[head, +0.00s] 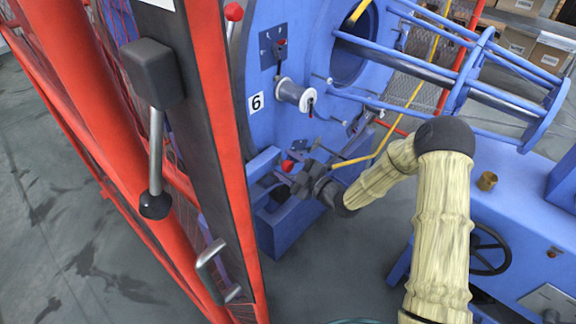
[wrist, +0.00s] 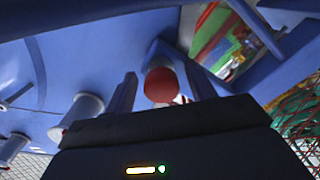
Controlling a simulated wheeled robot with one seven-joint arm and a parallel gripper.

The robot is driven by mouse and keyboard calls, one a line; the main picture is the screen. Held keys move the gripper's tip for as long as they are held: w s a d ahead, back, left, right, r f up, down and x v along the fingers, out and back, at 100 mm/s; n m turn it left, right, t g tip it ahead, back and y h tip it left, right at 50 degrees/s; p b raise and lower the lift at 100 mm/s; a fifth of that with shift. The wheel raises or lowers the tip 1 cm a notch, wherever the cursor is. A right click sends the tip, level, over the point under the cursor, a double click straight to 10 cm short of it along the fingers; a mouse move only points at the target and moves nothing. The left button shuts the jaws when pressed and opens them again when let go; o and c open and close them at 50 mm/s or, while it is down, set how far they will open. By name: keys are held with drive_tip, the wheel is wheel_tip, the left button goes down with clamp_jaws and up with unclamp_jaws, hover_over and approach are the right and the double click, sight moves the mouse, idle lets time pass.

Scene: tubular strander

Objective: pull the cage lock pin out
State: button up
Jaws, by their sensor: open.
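The cage lock pin shows as a red round knob (head: 287,165) low on the blue machine frame, beside the big blue disc. In the wrist view the red knob (wrist: 160,86) sits between the two fingers, near their tips. My gripper (head: 285,179) is at the knob, with its fingers open on either side. It also shows in the wrist view (wrist: 162,92). I see no clear finger contact with the knob. The pin's shaft is mostly hidden behind the knob and gripper.
A red-framed mesh guard (head: 216,130) with a dark handle (head: 155,120) stands close on the left. A white spool (head: 295,95) sticks out of the blue disc (head: 262,80) above my gripper. Yellow bars and a blue tubular frame (head: 470,75) lie right. Grey floor (head: 70,220) is open left.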

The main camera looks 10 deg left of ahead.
sight(291, 169)
drive_tip(key=shift+a, duration=0.15)
drive_tip(key=shift+c, duration=0.4)
drive_tip(key=shift+s, duration=0.1)
drive_tip(key=c, duration=0.4)
clamp_jaws()
drive_tip(key=v, duration=0.2)
drive_tip(key=b+v, duration=0.1)
drive_tip(key=shift+d+f, duration=0.1)
drive_tip(key=shift+d, duration=0.45)
drive_tip(key=shift+s+a, duration=0.15)
drive_tip(key=shift+a, duration=0.2)
drive_tip(key=shift+o, duration=1.8)
unclamp_jaws()
drive_tip(key=shift+o, duration=0.6)
drive_tip(key=shift+d, duration=0.1)
